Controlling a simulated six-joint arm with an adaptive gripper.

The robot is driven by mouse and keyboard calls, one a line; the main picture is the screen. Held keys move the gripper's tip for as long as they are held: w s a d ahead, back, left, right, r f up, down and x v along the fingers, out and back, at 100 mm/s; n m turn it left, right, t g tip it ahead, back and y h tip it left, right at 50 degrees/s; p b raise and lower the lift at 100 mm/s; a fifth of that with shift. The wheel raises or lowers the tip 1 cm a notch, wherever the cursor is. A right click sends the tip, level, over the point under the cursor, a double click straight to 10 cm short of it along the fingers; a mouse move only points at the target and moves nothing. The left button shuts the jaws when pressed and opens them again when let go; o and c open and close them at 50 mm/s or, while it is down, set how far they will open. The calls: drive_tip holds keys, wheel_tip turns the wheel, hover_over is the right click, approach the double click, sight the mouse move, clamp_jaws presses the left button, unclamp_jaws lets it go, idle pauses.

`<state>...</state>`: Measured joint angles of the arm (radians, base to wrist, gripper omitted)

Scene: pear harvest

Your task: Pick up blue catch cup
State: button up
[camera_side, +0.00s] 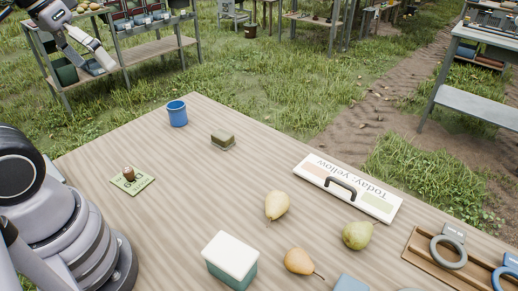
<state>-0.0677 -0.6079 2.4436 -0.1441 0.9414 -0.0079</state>
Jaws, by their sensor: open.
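The blue catch cup (177,114) stands upright near the far left edge of the wooden table (230,180), its open rim facing up. My gripper (93,62) shows at the top left, pointing down with its pale fingers spread and nothing visible between them. In the picture it is up and left of the cup, clearly apart from it. The shelf behind makes the fingertips hard to make out.
A green-brown block (223,141) lies right of the cup. A green card with a brown knob (129,175) is nearer me. Pears (277,205), a white-topped box (231,257), a handled sign (349,187) and a wooden ring holder (425,258) occupy the near and right side.

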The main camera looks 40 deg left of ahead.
drive_tip(key=w+d+f+n+g+h, duration=0.1)
drive_tip(key=w+f+n+g+h, duration=0.1)
drive_tip(key=w+n+h, duration=0.55)
drive_tip(key=w+a+f+n+t+h, duration=0.1)
drive_tip(key=w+a+f+n, duration=0.1)
drive_tip(key=w, duration=0.4)
drive_tip(key=w+a+f+n+t+h, duration=0.1)
drive_tip(key=w+a+f+n, duration=0.15)
drive_tip(key=w, duration=0.45)
drive_tip(key=n+t+y, duration=1)
drive_tip(key=n+t, duration=0.4)
drive_tip(key=n, duration=0.8)
hover_over(177, 113)
drive_tip(key=s+a, duration=0.3)
drive_tip(key=s, duration=0.3)
wheel_tip(177, 113, down, 24)
drive_tip(key=f, duration=0.1)
drive_tip(key=shift+h, duration=0.25)
wheel_tip(177, 113, down, 7)
drive_tip(key=shift+f, duration=0.1)
drive_tip(key=shift+w+f, duration=0.15)
drive_tip(key=shift+w, duration=0.2)
drive_tip(key=w, duration=0.7)
drive_tip(key=shift+d, duration=0.1)
